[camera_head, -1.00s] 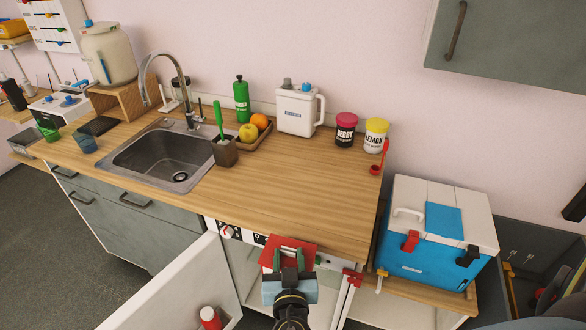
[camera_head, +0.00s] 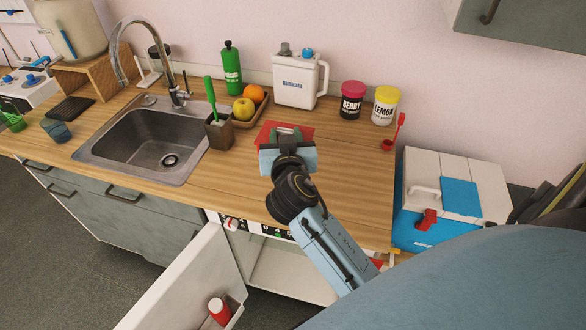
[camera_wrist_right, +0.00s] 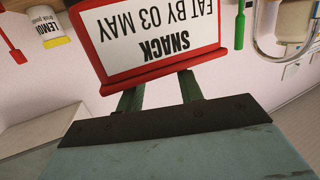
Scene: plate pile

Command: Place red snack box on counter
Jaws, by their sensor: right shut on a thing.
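The red snack box (camera_head: 268,131) is in my right gripper (camera_head: 287,138), over the wooden counter (camera_head: 345,165) to the right of the sink. In the right wrist view the box (camera_wrist_right: 150,79) shows a white label reading "SNACK EAT BY 03 MAY", upside down, between the fingers (camera_wrist_right: 160,92). The gripper is shut on it. The head view does not show clearly whether the box touches the counter. My left gripper is not in view.
A brown cup with a green brush (camera_head: 218,132), a fruit tray (camera_head: 262,108), a white jug (camera_head: 299,80), a berry tub (camera_head: 351,102) and a lemon tub (camera_head: 385,106) stand around the box. The counter's right front is clear. A cabinet door (camera_head: 185,292) hangs open below.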

